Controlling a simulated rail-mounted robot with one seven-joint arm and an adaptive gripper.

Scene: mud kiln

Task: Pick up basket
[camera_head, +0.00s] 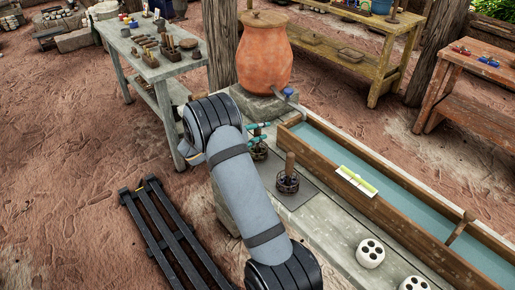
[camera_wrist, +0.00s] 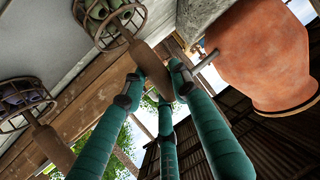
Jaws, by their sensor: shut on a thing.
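A small dark wire basket (camera_head: 259,152) with an upright wooden handle is on or just above the grey ledge beside the clay jar. In the wrist view the same basket (camera_wrist: 122,14) holds greenish pieces. My gripper (camera_head: 260,132) has teal fingers. In the wrist view the fingers (camera_wrist: 158,82) are closed around the wooden handle. Whether the basket touches the ledge cannot be told. A second basket (camera_head: 288,184) with a wooden handle stands nearer on the ledge, apart from my gripper; it also shows in the wrist view (camera_wrist: 22,94).
An orange clay jar (camera_head: 264,58) with a spout stands close behind my gripper. A wooden trough (camera_head: 400,188) of water runs along the right. White blocks with holes (camera_head: 370,253) sit on the near ledge. A tool table (camera_head: 150,58) stands at the left.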

